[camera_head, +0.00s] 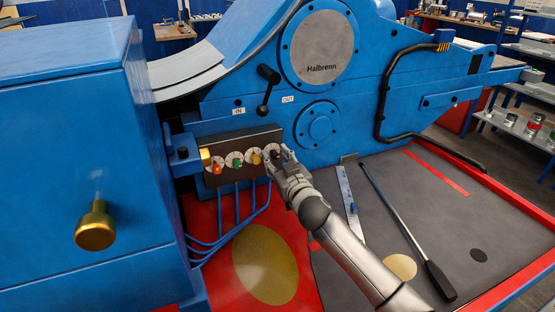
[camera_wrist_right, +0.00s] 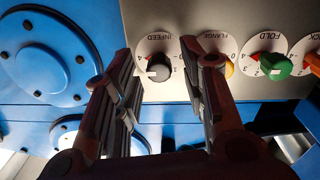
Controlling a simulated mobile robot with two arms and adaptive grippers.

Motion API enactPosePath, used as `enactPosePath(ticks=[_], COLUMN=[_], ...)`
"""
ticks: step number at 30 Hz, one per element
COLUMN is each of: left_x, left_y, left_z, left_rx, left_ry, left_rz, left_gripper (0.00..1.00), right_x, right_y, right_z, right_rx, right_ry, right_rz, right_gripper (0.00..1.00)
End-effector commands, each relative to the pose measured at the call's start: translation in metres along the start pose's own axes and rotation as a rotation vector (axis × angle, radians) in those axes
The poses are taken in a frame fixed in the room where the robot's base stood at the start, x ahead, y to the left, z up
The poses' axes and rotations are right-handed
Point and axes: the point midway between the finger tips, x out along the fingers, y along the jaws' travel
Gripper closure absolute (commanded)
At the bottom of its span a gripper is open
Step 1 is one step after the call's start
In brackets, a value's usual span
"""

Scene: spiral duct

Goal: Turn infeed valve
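The infeed valve is a black knob (camera_wrist_right: 158,68) on a white dial labelled INFEED, with numbers around it. In the head view it is the rightmost dial on the dark valve block (camera_head: 243,143), partly hidden by my right gripper (camera_head: 281,160). In the wrist view my right gripper (camera_wrist_right: 160,60) is open, its two fingers spread on either side of the black knob. A gap shows between the knob and each finger; I cannot tell how far the tips are from the panel. My left gripper is not in view.
Beside the infeed dial sit the yellow flange knob (camera_head: 255,158), green fold knob (camera_head: 237,161) and red knob (camera_head: 216,168). A black lever (camera_head: 267,90) stands above the block. Blue hoses (camera_head: 221,225) hang below. A ruler (camera_head: 348,203) and a long-handled bar (camera_head: 408,222) lie on the dark mat.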

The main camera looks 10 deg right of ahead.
Motion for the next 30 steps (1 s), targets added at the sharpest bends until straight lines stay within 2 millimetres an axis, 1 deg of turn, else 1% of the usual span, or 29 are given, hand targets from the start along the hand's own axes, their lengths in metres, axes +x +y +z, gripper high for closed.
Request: enactPosePath(ticks=[1,6,8,15,20,26,30], left_x=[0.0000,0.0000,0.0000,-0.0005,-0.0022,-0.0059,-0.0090], left_y=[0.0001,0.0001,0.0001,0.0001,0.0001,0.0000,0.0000], left_z=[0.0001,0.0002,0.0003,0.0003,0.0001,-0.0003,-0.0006], left_rx=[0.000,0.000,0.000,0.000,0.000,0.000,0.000], left_ry=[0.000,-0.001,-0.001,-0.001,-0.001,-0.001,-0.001], left_rz=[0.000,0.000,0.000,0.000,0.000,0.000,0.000], left_gripper=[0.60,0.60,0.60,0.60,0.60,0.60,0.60], right_x=[-0.0001,-0.0002,-0.0003,-0.0003,-0.0004,-0.0005,-0.0004], right_y=[0.0000,0.0001,0.0001,0.0000,-0.0002,-0.0005,-0.0004], right_z=[0.0002,0.0002,0.0002,0.0002,0.0001,0.0000,0.0005], right_rx=[0.000,0.000,0.000,-0.012,-0.062,-0.192,-0.316], right_ry=[0.000,0.000,0.000,0.000,0.002,0.007,0.010], right_rz=[0.000,0.000,0.000,0.000,0.000,0.000,0.001], right_gripper=[0.71,0.93,1.00,1.00,1.00,1.00,1.00])
